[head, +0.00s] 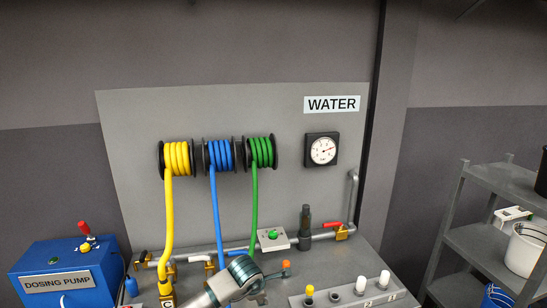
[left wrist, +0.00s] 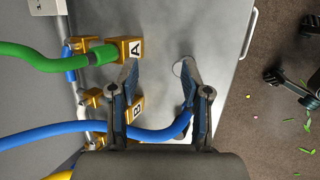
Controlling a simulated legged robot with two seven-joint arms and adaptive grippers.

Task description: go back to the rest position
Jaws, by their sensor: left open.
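My left gripper (left wrist: 158,70) is open in the left wrist view, with its two fingers well apart above the grey bench top (left wrist: 160,30). Nothing is held between the fingertips. A blue hose (left wrist: 60,133) runs across the view, past the fingers' bases; part of it is hidden by them. A brass block marked A (left wrist: 130,48), with a green hose (left wrist: 45,62) at it, is beside the left finger's tip. A second brass block (left wrist: 137,112) is partly behind that finger. In the head view my left arm reaches in at the bottom; its fingers are not clear. My right gripper is in neither view.
Yellow, blue and green hose reels (head: 219,155) hang on the back panel beside a gauge (head: 321,149). A blue dosing pump (head: 50,282) stands at left. A shelf rack (head: 480,240) with a white bucket (head: 524,250) is at right. Green bits lie on the floor (left wrist: 275,140).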

